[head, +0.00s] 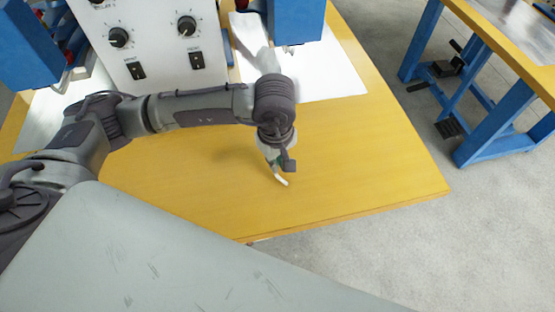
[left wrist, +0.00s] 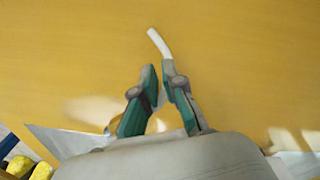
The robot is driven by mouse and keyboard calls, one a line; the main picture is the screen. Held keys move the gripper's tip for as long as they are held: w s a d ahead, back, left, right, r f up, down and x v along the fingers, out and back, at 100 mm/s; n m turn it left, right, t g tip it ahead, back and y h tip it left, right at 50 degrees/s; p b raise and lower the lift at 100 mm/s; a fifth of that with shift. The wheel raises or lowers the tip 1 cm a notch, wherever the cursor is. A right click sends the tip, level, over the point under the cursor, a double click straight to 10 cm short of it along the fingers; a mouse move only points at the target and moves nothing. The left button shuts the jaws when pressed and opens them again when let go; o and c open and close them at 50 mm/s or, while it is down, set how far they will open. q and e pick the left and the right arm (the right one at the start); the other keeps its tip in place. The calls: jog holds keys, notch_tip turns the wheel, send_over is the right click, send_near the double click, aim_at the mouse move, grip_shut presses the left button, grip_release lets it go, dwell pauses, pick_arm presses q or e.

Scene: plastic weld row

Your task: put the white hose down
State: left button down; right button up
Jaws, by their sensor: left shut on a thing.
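The white hose (head: 281,180) is a short, slightly bent white tube. In the head view it sticks out below my left gripper (head: 274,160), over the yellow table top (head: 370,180). In the left wrist view the hose (left wrist: 160,43) extends from the fingertips of my left gripper (left wrist: 161,76), which is shut on its near end. The fingers hide that end. I cannot tell whether the hose touches the table. My right gripper is in neither view.
A white control box (head: 150,35) with knobs and switches stands at the back, between blue machine parts (head: 297,22). A pale sheet (head: 335,75) covers the table behind my gripper. The table's right and front area is clear. Another blue-legged table (head: 510,140) stands at right.

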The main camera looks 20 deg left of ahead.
pick_arm(q)
jog(key=shift+f, duration=0.35)
jog(key=shift+f, duration=0.15)
jog(key=c, duration=1.3)
grip_release()
jog(key=shift+o, duration=0.2)
jog(key=shift+r, duration=0.25)
notch_tip(320, 180, up, 12)
jog(key=shift+s, duration=0.45)
